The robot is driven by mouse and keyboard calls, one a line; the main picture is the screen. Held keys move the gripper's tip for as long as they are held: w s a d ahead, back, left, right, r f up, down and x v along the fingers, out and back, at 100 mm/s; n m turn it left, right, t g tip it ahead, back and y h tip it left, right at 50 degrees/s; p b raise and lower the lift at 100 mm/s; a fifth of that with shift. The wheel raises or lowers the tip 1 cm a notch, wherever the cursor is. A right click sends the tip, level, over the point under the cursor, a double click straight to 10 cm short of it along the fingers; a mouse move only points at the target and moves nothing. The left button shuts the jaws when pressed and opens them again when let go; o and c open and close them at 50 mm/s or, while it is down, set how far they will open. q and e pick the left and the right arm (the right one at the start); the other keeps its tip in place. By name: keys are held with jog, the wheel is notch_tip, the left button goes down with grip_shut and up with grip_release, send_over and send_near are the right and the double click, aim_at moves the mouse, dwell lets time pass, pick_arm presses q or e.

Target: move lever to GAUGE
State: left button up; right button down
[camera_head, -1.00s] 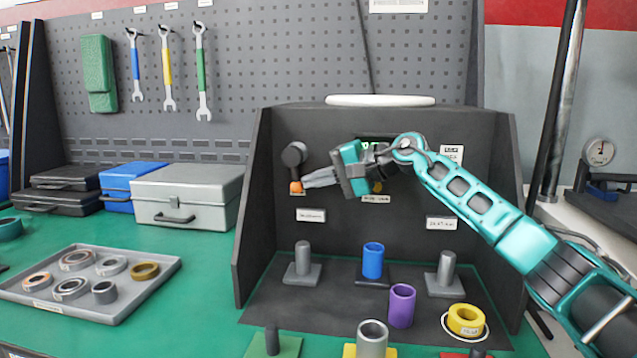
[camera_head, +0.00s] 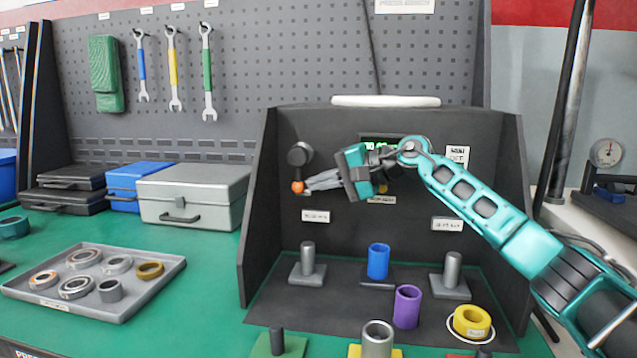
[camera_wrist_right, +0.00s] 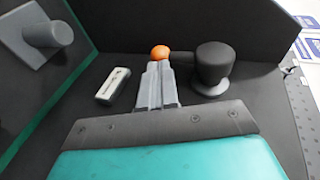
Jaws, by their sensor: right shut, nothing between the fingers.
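The lever shows as an orange knob (camera_head: 297,187) below a round black hub (camera_head: 299,154) on the dark back panel of the test stand. In the right wrist view the orange knob (camera_wrist_right: 160,52) sits just beyond my fingertips, with the black hub (camera_wrist_right: 213,66) to its right. My right gripper (camera_head: 308,186) is shut and empty, its fingertips at or very near the knob; I cannot tell whether they touch. It also shows in the right wrist view (camera_wrist_right: 158,64). A white label (camera_head: 316,216) is below the knob; its text is too small to read. My left gripper is out of view.
The stand's side wall (camera_head: 257,200) rises left of the lever. A display (camera_head: 380,142) is partly hidden behind my right gripper. Below stand grey posts (camera_head: 308,257), a blue cylinder (camera_head: 378,261), a purple cylinder (camera_head: 407,307) and a yellow ring (camera_head: 472,321). A ring tray (camera_head: 150,301) lies left.

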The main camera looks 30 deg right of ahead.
jog(key=v, duration=1.2)
jog(key=shift+d, duration=0.2)
jog(key=shift+s+r, duration=0.1)
jog(key=shift+r, duration=0.05)
